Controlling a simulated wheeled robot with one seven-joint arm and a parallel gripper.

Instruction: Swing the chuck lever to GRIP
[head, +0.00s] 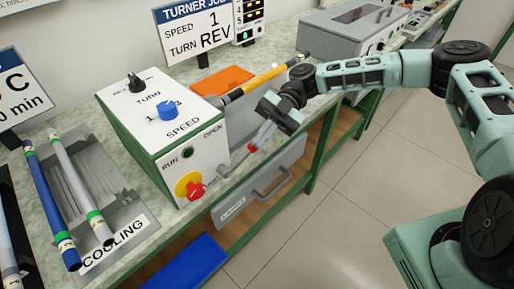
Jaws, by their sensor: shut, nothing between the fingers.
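The chuck lever (237,160) is a thin bar at the right side of the green and white machine box (165,130), with a red knob (251,148) at its outer end. It slants out from the box, between the OPEN mark (213,130) above and a lower mark that is partly hidden and too small to read. My gripper (260,138) is shut and empty, pointing down and left, with its fingertips close by the knob. I cannot tell whether they touch it. A yellow rod (265,77) sticks out of the chuck (230,97) behind my gripper.
A red stop button (190,187) on a yellow base sits on the box front. A cooling tray (125,215) with rods stands at left. A grey drawer with a handle (270,185) hangs below the bench edge.

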